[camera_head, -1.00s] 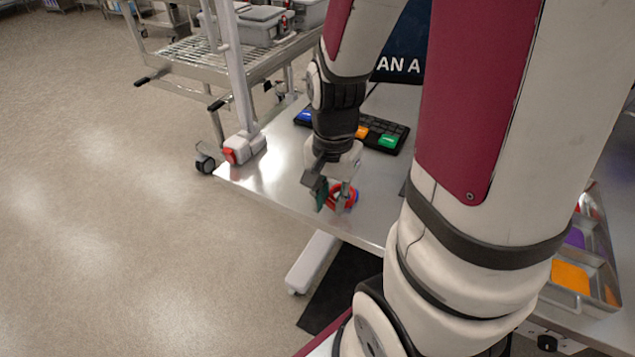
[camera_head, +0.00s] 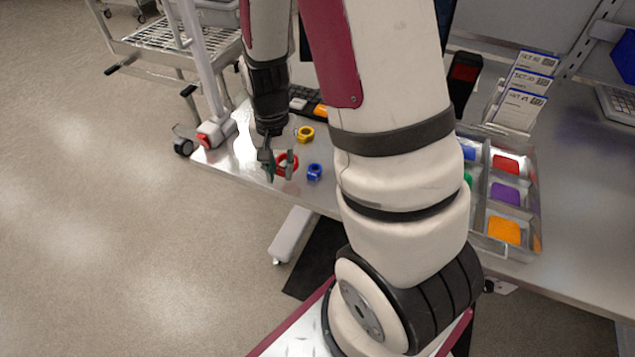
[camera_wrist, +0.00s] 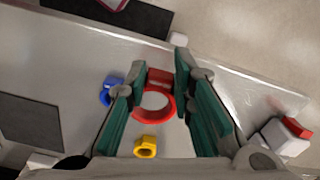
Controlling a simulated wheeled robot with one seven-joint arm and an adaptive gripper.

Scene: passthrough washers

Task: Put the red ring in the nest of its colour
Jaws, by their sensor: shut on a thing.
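The red ring (camera_head: 282,156) is between the fingers of my gripper (camera_head: 278,166), near the left end of the steel table. In the wrist view my gripper (camera_wrist: 180,82) is shut on the red ring's block-like side (camera_wrist: 158,80), and the round opening faces the camera. I cannot tell whether the ring still touches the table. The red nest (camera_head: 506,163) is a red pad in a compartment at the back right of the metal tray (camera_head: 538,205), right of my arm. Part of the tray is hidden behind my arm.
A blue ring (camera_head: 314,172) lies right of the red one, and a yellow ring (camera_head: 305,133) lies behind it. The tray also has purple (camera_head: 505,194) and orange (camera_head: 504,230) pads. Card holders (camera_head: 525,90) stand behind it. A wire cart (camera_head: 150,45) stands at left.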

